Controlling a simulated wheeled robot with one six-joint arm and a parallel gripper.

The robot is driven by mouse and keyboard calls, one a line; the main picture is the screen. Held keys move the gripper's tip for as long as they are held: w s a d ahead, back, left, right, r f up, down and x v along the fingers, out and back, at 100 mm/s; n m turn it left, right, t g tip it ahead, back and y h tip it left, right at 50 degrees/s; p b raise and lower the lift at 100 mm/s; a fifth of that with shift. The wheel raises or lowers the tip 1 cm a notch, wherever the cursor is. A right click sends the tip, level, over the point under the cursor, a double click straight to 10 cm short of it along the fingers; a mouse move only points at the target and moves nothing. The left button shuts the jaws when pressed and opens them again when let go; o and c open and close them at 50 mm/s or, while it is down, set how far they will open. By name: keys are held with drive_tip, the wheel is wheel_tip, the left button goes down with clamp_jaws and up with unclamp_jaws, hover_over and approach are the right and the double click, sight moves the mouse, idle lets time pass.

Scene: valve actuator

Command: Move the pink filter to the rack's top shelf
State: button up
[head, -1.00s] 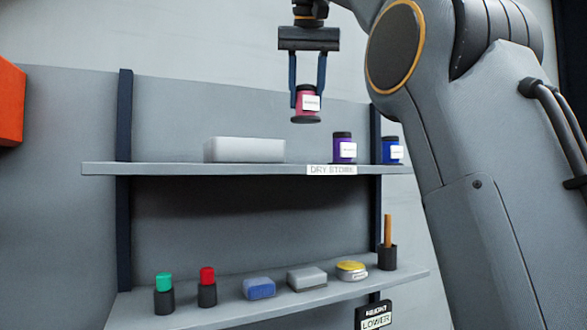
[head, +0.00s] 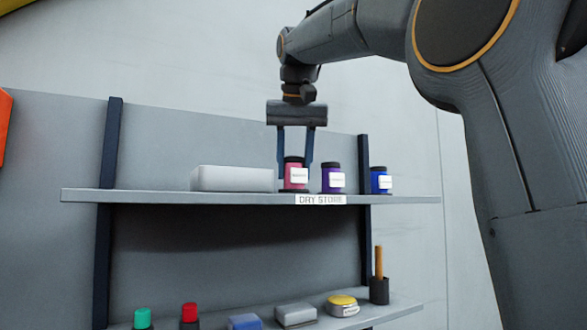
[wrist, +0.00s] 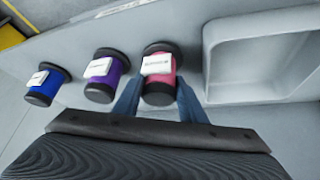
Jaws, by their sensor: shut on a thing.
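The pink filter (head: 295,176), a pink canister with dark ends and a white label, stands upright at the top shelf (head: 180,196) of the rack, just above the "DRY STORE" label. My gripper (head: 295,180) comes down from above with its two fingers on either side of the filter, shut on it. In the wrist view the pink filter (wrist: 161,80) sits between the blue fingers. Its base appears level with the shelf surface; I cannot tell whether it bears on it.
A purple canister (head: 333,179) stands close to the right of the pink filter, and a blue canister (head: 381,181) further right. A pale grey bin (head: 233,179) is close on the left. The lower shelf (head: 383,312) holds several small items.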

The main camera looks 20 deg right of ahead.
drive_tip(key=shift+f, duration=0.25)
drive_tip(key=shift+f, duration=0.1)
drive_tip(key=o, duration=1.1)
drive_tip(key=v, duration=1.2)
drive_tip(key=shift+b, duration=0.3)
